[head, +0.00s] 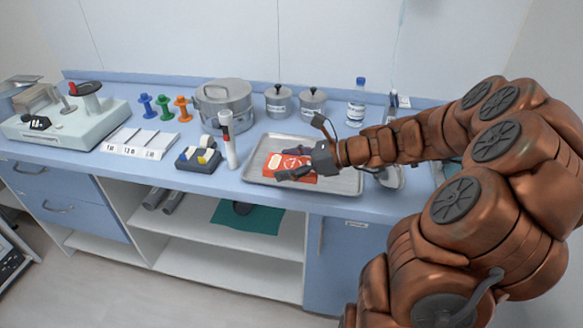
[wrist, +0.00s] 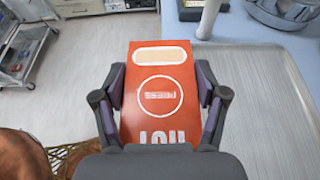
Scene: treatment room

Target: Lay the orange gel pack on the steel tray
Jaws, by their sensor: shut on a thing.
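The orange gel pack (wrist: 160,103) is a flat orange piece with white print, held between the two fingers of my gripper (wrist: 160,98) in the wrist view. In the head view the pack (head: 284,166) shows in front of the steel tray, with my gripper (head: 296,168) at its right side. The steel tray (head: 345,183) lies on the blue counter; in the wrist view its ribbed surface (wrist: 268,110) is on the right. The pack overlaps the tray in the head view, but in the wrist view it appears left of it, over the floor. I cannot tell its height.
A steel pot (head: 224,105) and two lidded canisters (head: 278,102) stand behind. A water bottle (head: 357,104) stands behind the tray. A block with small colored pieces (head: 199,160) sits further left.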

